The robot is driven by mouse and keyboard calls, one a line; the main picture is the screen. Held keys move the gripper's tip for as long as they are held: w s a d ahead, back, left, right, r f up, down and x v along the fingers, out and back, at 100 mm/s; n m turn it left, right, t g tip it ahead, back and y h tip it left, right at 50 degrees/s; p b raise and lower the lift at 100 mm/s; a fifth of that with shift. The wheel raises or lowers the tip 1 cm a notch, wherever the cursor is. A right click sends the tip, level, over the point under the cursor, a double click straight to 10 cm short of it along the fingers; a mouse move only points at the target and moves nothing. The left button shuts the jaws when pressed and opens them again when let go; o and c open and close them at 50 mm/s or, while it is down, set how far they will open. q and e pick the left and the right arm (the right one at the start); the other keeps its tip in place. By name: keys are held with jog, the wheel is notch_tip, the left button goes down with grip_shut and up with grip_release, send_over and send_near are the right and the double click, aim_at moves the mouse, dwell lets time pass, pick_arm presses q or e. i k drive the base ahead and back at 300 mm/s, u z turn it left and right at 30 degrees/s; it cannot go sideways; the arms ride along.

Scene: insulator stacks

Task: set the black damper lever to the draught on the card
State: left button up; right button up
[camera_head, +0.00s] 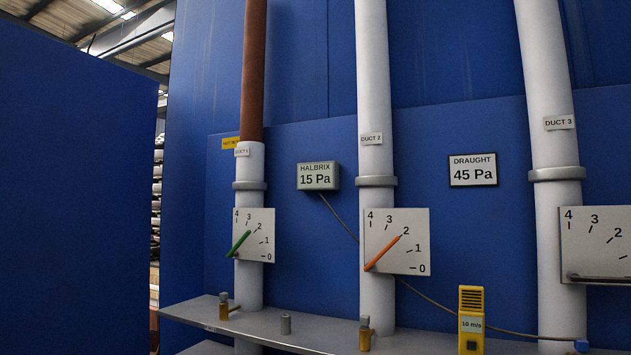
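The black damper lever (600,278) is on the dial plate (592,245) of duct 3 (545,80) at the right edge. It lies almost level along the bottom of the scale; its right end and the 0 and 1 marks are cut off or not visible. The card (473,170) reads "DRAUGHT 45 Pa". The gauge (318,177) marked HALBRIX reads "15 Pa". Neither of my grippers is in view.
Duct 1 (250,160) has a green lever (238,244) pointing between 2 and 3. Duct 2 (374,90) has an orange lever (383,253) pointing to 2.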

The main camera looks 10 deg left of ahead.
aim_at(573, 277)
jog(key=u, duration=0.05)
jog(key=k, duration=0.5)
jog(key=z, duration=0.75)
jog(key=i, duration=1.2)
jog(key=u, duration=0.7)
